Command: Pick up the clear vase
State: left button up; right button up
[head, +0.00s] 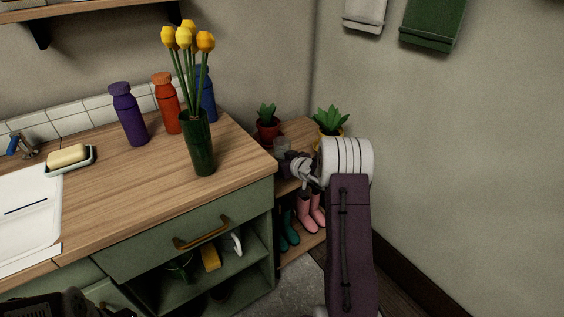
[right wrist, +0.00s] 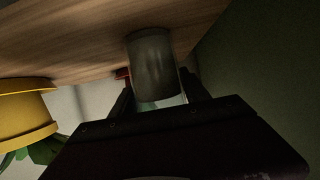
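The clear vase (head: 282,146) is a small greyish see-through vessel on the low wooden shelf in the corner, partly hidden by my right gripper (head: 304,172) in the head view. In the right wrist view the vase (right wrist: 152,62) appears upside down as a grey translucent cylinder. My right gripper (right wrist: 158,90) is open, with one dark finger toward each side of the vase. I cannot tell whether either finger touches it. My left gripper's fingers are not in view.
A red-potted plant (head: 268,125) and a yellow-potted plant (head: 330,122) stand close to the vase. The wooden counter (head: 105,195) at left holds a dark green vase (head: 200,150) of yellow tulips and several bottles. Pink boots (head: 311,211) stand below; the wall (head: 450,150) is at right.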

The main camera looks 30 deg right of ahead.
aim_at(278, 148)
grip_shut()
jog(key=shift+r, duration=0.1)
jog(key=shift+r+p, duration=0.6)
jog(key=shift+r, duration=0.2)
notch_tip(278, 148, up, 3)
jog(key=shift+p, duration=0.9)
jog(key=s+d+r+p, duration=0.4)
jog(key=s+d+r, duration=0.1)
jog(key=s, duration=0.5)
jog(key=shift+s+r+p, duration=0.2)
jog(key=shift+r+p, duration=0.15)
jog(key=shift+r, duration=0.25)
jog(key=shift+d, duration=0.15)
